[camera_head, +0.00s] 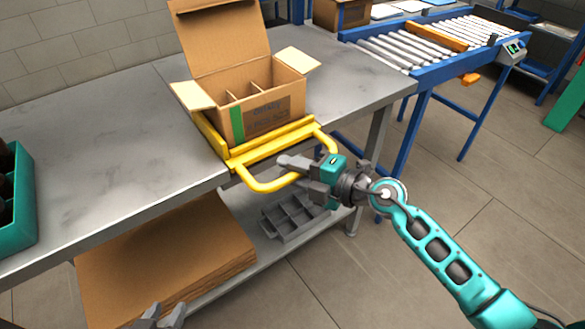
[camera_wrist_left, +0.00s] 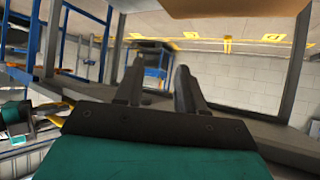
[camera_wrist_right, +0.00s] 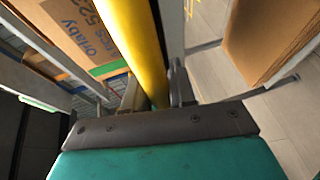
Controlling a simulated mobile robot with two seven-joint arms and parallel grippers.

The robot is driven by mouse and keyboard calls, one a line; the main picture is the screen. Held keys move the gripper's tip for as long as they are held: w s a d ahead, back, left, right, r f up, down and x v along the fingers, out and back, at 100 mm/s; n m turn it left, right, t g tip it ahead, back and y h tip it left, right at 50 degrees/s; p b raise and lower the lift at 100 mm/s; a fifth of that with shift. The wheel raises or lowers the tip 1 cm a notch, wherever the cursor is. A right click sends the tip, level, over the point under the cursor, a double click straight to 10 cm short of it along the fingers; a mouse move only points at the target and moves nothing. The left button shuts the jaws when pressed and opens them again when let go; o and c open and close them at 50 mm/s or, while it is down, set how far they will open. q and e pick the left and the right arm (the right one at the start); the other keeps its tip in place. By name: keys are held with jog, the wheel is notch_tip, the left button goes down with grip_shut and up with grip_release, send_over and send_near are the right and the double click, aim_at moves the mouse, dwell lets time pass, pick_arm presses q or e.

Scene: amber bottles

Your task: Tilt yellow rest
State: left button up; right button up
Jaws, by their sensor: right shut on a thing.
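The yellow rest (camera_head: 276,141) sits at the front edge of the grey table, and its looped handle sticks out past the edge. An open cardboard carton (camera_head: 284,112) with dividers and a green stripe stands on it; I cannot tell whether the rest is tilted. My right gripper (camera_head: 292,166) is at the handle's right part. In the right wrist view the yellow bar (camera_wrist_right: 138,45) runs between its fingers, which are shut on it. My left gripper (camera_head: 165,311) is low at the bottom edge, apart from the rest; its fingers stand apart and empty in the left wrist view (camera_wrist_left: 160,68).
A teal crate (camera_head: 22,215) with dark bottles stands at the table's left. Flat cardboard (camera_head: 165,262) and a grey divided tray (camera_head: 292,217) lie on the lower shelf. A blue-framed roller conveyor (camera_head: 420,48) is at the back right. The middle left tabletop is clear.

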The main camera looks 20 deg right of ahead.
grip_shut()
pick_arm(q)
jog(key=shift+f, duration=0.1)
pick_arm(e)
jog(key=f+b, duration=0.1)
jog(key=b, duration=0.2)
jog(key=shift+f, duration=0.25)
jog(key=t+y+b, duration=0.1)
jog(key=b, duration=0.2)
jog(key=shift+f+n, duration=0.3)
jog(key=shift+f, duration=0.05)
jog(key=f+t+y+b, duration=0.1)
jog(key=b, duration=0.3)
jog(key=shift+w+n+b, duration=0.15)
jog(key=shift+n+b, duration=0.2)
jog(key=shift+n, duration=0.05)
jog(key=shift+a+r+b, duration=0.1)
jog(key=shift+r+b, duration=0.05)
jog(key=shift+b, duration=0.35)
pick_arm(q)
notch_tip(320, 180, down, 8)
jog(key=d, duration=0.1)
jog(key=shift+w+d+f, duration=0.25)
jog(key=shift+w+d, duration=0.05)
jog(key=shift+w, duration=0.15)
pick_arm(e)
jog(key=shift+r, duration=0.1)
